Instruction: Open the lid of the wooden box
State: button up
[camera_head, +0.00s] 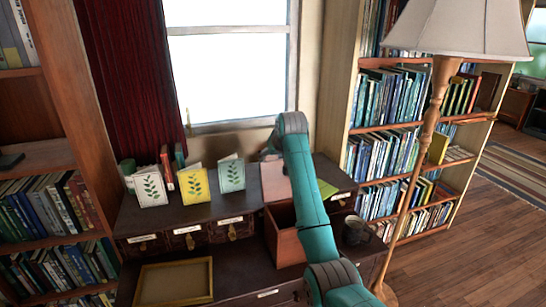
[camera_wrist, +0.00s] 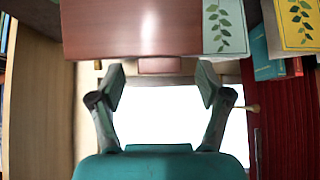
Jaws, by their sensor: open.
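The wooden box (camera_head: 288,248) stands on the dark desk, its dark inside showing at the top. Its reddish-brown lid (camera_head: 273,181) is raised, standing roughly upright at the back of the box. In the wrist view, which is upside down, the lid (camera_wrist: 130,28) fills the upper middle, with a small tab (camera_wrist: 160,65) at its edge. My gripper (camera_wrist: 161,73) is open, its two fingers spread on either side of the tab, close to the lid's edge. Nothing is held. Contact cannot be told. In the head view my arm partly hides the box, and the fingertips are not clear.
A dark cup (camera_head: 356,230) and a floor lamp (camera_head: 425,150) stand to the right. Bookshelves flank the desk; a window is behind.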

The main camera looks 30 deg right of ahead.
jog(key=v, duration=1.1)
jog(key=shift+s+r, duration=0.25)
jog(key=shift+s, duration=0.05)
